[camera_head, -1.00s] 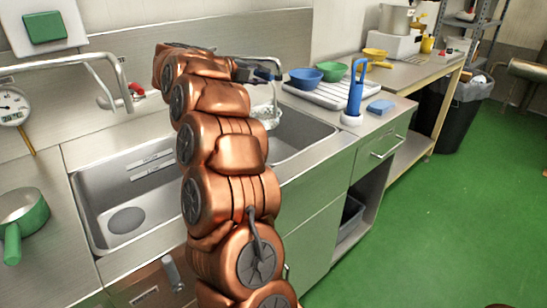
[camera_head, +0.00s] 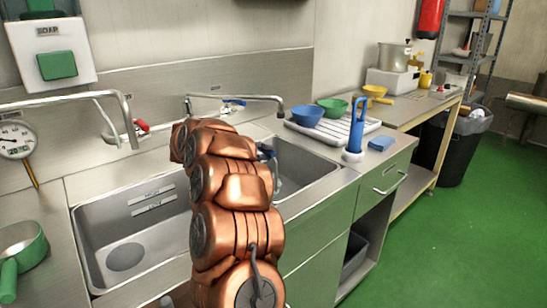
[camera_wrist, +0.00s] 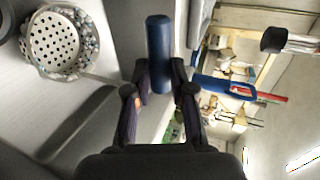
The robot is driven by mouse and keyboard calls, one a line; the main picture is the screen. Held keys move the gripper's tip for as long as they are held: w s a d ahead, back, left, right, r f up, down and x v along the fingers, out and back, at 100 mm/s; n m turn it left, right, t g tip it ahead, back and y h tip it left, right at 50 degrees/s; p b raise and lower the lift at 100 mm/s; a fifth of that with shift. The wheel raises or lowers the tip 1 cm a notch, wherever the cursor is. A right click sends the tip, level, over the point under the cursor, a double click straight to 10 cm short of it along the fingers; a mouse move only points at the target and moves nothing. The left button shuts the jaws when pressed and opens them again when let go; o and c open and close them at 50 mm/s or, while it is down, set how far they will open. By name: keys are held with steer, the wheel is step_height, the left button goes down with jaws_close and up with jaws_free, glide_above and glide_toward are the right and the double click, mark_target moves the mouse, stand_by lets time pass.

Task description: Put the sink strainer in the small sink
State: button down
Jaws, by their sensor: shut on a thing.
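The sink strainer (camera_wrist: 56,36) is a pale perforated disc with a mesh rim at the upper left of the wrist view. A thin stem runs from it towards a blue cylindrical grip (camera_wrist: 160,40). My gripper (camera_wrist: 160,75) is shut on this grip, one finger on each side. In the head view my gripper (camera_head: 265,152) is low at the right basin (camera_head: 305,165), partly behind my arm. The strainer is mostly hidden there, and I cannot tell whether it touches the basin floor. The left basin (camera_head: 150,225) has a round drain disc and looks empty.
A tap (camera_head: 245,98) reaches over the sinks, with another tap (camera_head: 70,100) at left. A blue upright tool (camera_head: 357,130), blue sponge (camera_head: 381,143) and drying tray (camera_head: 330,127) with bowls stand right of the basin. A green-handled pan (camera_head: 22,250) is at left.

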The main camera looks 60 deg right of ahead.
steer(key=shift+f+x, duration=0.2)
steer(key=shift+x, duration=2.1)
steer(key=shift+a+f, duration=0.1)
steer(key=shift+f, duration=0.05)
steer(key=c, duration=1)
jaws_free()
steer(key=shift+w+a+r, duration=0.1)
steer(key=shift+a+r, duration=0.05)
steer(key=shift+r, duration=0.1)
steer(key=v, duration=1.1)
steer(key=shift+a, duration=0.3)
